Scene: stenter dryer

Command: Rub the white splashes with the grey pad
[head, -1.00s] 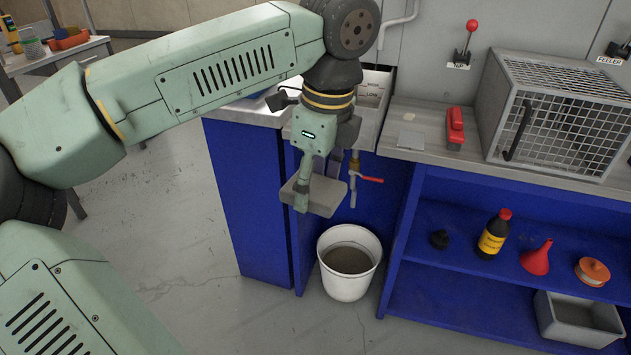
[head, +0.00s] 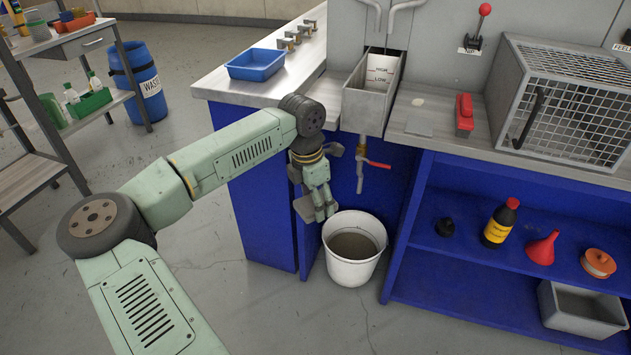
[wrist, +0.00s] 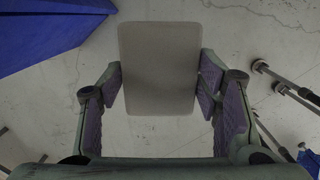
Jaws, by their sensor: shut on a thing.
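My gripper (head: 318,207) is shut on the grey pad (wrist: 160,70), which stands out flat between the two fingers in the wrist view. In the head view the pad (head: 303,209) is partly hidden by the fingers. Gripper and pad hang in front of the blue cabinet, just left of and above the white bucket (head: 340,270). No other splashes are clear.
A metal trough (head: 368,105) with a red-handled tap (head: 378,165) is behind the gripper. A mesh cage (head: 565,110) and a red object (head: 464,113) stand on the worktop. A blue tray (head: 255,64) is on the left counter.

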